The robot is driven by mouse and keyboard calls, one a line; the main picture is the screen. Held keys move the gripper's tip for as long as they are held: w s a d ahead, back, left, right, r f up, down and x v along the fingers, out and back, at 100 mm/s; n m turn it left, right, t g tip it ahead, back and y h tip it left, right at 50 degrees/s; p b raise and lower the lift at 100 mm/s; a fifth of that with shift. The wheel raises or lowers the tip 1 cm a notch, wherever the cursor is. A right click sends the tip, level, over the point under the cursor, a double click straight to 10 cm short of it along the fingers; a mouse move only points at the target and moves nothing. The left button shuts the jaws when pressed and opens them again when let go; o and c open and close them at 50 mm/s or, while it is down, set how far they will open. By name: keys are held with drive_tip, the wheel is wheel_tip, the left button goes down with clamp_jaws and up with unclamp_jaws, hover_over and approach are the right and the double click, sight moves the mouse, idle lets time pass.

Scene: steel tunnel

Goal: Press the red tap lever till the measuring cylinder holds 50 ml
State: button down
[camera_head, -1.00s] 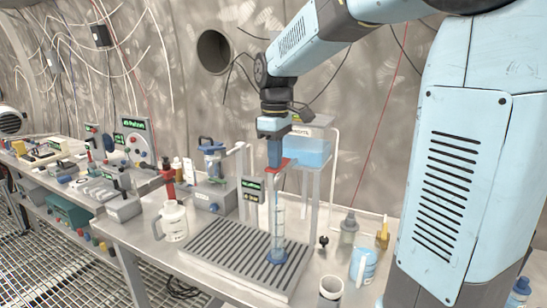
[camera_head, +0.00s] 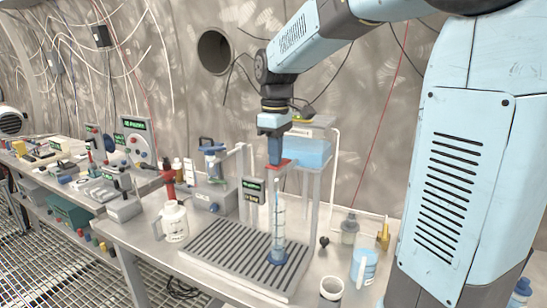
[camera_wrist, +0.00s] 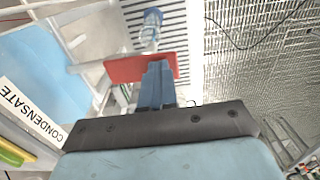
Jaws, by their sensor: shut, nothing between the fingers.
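The red tap lever (camera_head: 284,163) sticks out below the clear blue tank labelled CONDENSATE; it also shows in the wrist view (camera_wrist: 125,68). My gripper (camera_head: 275,163) is shut and empty, pointing down with its fingertips at the lever. In the wrist view the blue fingers (camera_wrist: 156,75) overlap the lever's edge; I cannot tell whether they touch it. The measuring cylinder (camera_head: 279,225) stands upright on its blue foot on the ribbed drain tray (camera_head: 238,262), below the tap.
The CONDENSATE tank (camera_head: 308,152) stands on a frame behind the lever. A small green-lit display (camera_head: 253,187) is left of the cylinder. A white jug (camera_head: 174,222) stands left of the tray; a blue-and-white mug (camera_head: 364,265) and a bottle (camera_head: 349,228) stand right.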

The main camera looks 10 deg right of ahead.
drive_tip(key=shift+r, duration=0.35)
drive_tip(key=shift+r, duration=0.5)
wheel_tip(320, 180, up, 13)
drive_tip(key=w+d, duration=0.1)
drive_tip(key=w, duration=0.1)
drive_tip(key=shift+d+f, duration=0.2)
drive_tip(key=shift+d, duration=0.2)
drive_tip(key=shift+w, duration=0.1)
idle(2.1)
drive_tip(key=shift+w+d+g+y, duration=0.3)
drive_tip(key=shift+g+y, duration=0.15)
drive_tip(key=shift+g, duration=0.1)
drive_tip(key=shift+w+d+g+y, duration=0.2)
drive_tip(key=shift+w+g+y, duration=0.05)
drive_tip(key=shift+g+y, duration=0.25)
